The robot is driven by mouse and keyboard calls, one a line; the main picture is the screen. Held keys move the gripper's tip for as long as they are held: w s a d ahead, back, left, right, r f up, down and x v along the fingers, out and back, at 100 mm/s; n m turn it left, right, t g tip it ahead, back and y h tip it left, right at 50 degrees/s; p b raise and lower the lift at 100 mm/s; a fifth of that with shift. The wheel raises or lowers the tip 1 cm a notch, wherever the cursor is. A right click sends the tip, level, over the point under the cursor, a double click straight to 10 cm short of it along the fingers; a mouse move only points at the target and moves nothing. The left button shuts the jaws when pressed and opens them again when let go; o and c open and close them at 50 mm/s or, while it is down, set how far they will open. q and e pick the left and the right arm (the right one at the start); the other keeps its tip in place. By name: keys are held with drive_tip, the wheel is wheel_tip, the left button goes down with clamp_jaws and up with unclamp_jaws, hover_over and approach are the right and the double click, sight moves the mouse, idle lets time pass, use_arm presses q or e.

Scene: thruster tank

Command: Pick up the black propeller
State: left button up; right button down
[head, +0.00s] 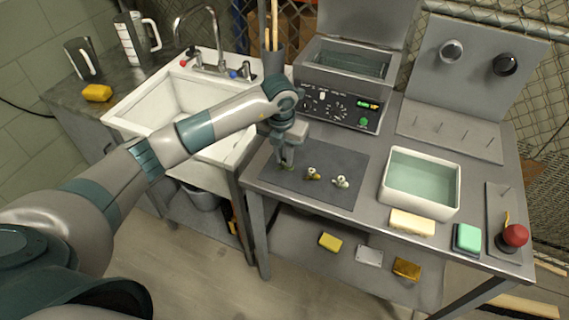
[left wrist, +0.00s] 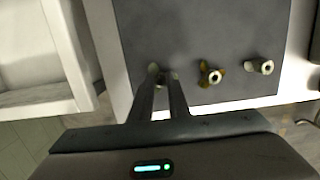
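My left gripper (head: 287,160) points down over the left part of the dark grey mat (head: 339,194). A small dark greenish thing (head: 288,168) sits at its fingertips, mostly hidden; it may be the black propeller. In the left wrist view, the fingers (left wrist: 164,78) stand slightly apart with this thing between their tips. I cannot tell whether they press on it. A brass-coloured propeller (left wrist: 211,74) and a pale propeller with a light hub (left wrist: 260,67) lie to its right on the mat. My right gripper is not in view.
A white basin of water (head: 420,183) stands right of the mat. Behind the mat is a control box with an open lid (head: 340,85). An upright panel (head: 475,85) carries a grey and a black round part. A white sink (head: 150,118) is at the left.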

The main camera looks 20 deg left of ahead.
use_arm(q)
drive_tip(key=shift+r, duration=0.1)
clamp_jaws()
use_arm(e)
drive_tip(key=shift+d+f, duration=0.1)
